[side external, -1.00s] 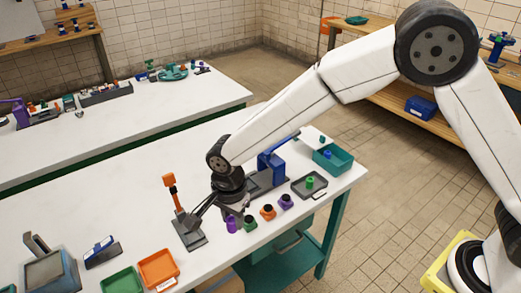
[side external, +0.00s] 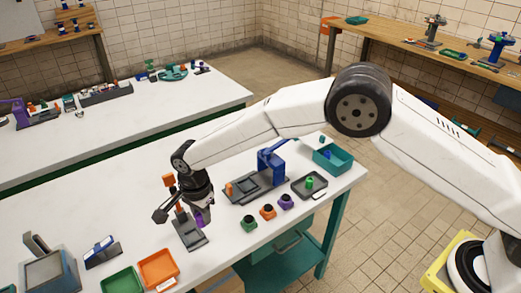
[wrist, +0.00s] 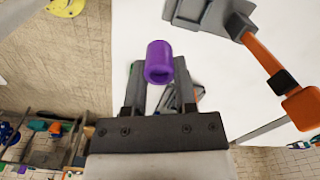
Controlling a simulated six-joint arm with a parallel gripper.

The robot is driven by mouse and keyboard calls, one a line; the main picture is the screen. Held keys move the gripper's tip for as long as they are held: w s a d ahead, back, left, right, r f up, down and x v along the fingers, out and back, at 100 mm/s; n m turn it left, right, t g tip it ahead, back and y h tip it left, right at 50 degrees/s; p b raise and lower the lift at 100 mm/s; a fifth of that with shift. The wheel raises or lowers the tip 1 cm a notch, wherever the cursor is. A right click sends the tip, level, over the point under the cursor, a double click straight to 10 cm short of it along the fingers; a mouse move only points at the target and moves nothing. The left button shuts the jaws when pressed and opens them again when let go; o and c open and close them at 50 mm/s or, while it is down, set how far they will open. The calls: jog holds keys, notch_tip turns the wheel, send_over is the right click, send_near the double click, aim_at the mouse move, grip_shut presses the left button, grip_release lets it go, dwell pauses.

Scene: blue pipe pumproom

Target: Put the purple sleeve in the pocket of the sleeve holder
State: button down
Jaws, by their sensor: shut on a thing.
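The purple sleeve (side external: 200,217) is a short hollow cylinder. It hangs below my gripper (side external: 203,208) in the side view. In the wrist view the sleeve (wrist: 159,62) sits between the fingertips of my gripper (wrist: 160,80), which is shut on it, with its open end showing. A grey base with an orange-topped post (side external: 190,235) is just below and beside the sleeve; the base (wrist: 203,14) shows at the top of the wrist view. A blue fixture on a grey base with a square recess (side external: 248,184) stands to the right. I cannot tell which is the sleeve holder.
A row of green (side external: 249,223), orange (side external: 267,211) and purple (side external: 286,201) parts stands to the right. A dark tray (side external: 310,186) and a teal bin (side external: 333,158) lie beyond. Green (side external: 122,281) and orange (side external: 159,268) trays lie at the front left.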

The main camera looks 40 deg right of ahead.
send_over(194, 236)
jog(key=shift+s+d+f, duration=0.1)
jog(key=shift+s+f, duration=0.05)
jog(key=shift+f, duration=1.1)
jog(key=shift+s+d+f, duration=0.1)
jog(key=shift+f, duration=1.1)
jog(key=shift+f, duration=0.1)
jog(key=shift+w+a+f, duration=0.15)
jog(key=shift+w+f, duration=0.05)
jog(key=shift+f, duration=1.6)
jog(key=shift+f, duration=0.1)
jog(key=shift+c, duration=2)
grip_release()
notch_tip(194, 236, up, 12)
